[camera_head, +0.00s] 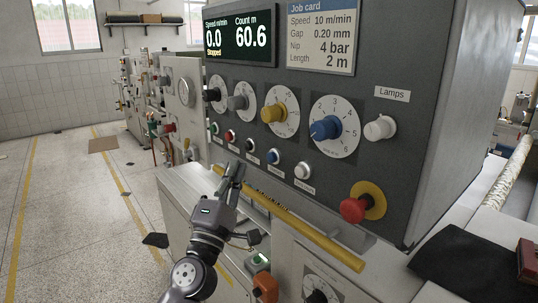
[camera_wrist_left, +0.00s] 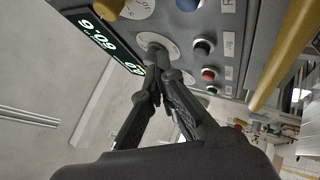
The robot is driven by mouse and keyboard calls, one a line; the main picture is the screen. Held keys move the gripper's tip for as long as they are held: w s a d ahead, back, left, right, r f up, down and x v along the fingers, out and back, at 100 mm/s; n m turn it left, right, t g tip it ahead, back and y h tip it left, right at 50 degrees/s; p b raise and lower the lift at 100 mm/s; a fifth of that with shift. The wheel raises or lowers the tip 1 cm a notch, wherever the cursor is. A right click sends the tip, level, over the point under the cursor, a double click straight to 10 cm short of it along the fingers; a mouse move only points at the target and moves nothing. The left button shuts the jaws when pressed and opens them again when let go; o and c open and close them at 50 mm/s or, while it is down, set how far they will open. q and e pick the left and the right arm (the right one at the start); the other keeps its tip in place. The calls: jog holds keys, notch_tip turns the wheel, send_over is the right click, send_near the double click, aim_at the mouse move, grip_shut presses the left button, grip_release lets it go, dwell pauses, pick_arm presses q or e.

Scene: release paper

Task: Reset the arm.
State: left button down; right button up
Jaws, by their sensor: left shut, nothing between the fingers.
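My left gripper (camera_head: 235,168) is in front of the grey control panel (camera_head: 400,75), low and to the left of its middle, just below the row of small push buttons. Its fingers are shut and empty. In the left wrist view the closed fingers (camera_wrist_left: 157,80) point toward the panel, with a grey knob and its white dial behind them. The fingertips appear apart from the panel, though the exact gap is hard to tell. My left arm comes up from the bottom of the head view. My right gripper is not in view.
A yellow rail (camera_head: 310,238) runs along the panel's lower front, close beside my gripper. A red emergency button (camera_head: 353,210) and a blue knob (camera_head: 325,128) stick out from the panel. An orange switch (camera_head: 265,287) is below. Open floor (camera_head: 75,215) lies left.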

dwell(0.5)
